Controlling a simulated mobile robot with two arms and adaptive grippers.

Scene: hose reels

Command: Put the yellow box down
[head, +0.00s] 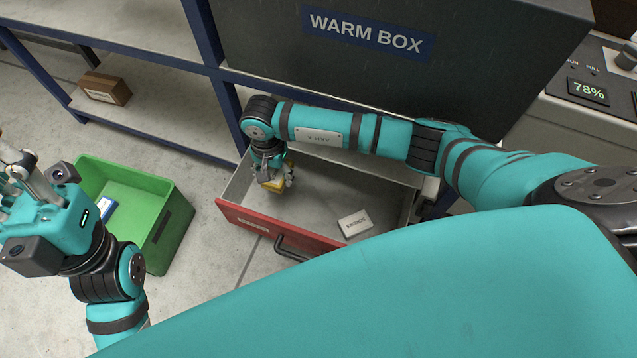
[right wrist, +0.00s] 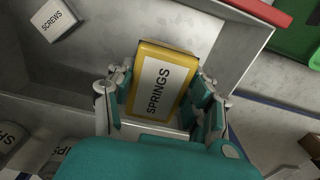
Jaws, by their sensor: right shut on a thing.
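A yellow box (right wrist: 160,82) with a white face labelled "SPRINGS" is between the fingers of my right gripper (right wrist: 160,100) in the right wrist view. In the head view the yellow box (head: 272,185) shows only in part under my right gripper (head: 273,178), at the left end of an open drawer (head: 250,218) with a red front. The gripper is shut on the box. I cannot tell whether the box touches the drawer floor. My left gripper (head: 28,178) is at the left edge of the head view, near the green bin, and its fingertips are partly cut off.
A white "SCREWS" box (head: 355,223) lies in the drawer; most of the drawer floor is clear. A green bin (head: 170,215) with a blue-and-white item stands left of the drawer. A brown box (head: 105,88) is on the low shelf. The dark "WARM BOX" (head: 400,70) overhangs behind.

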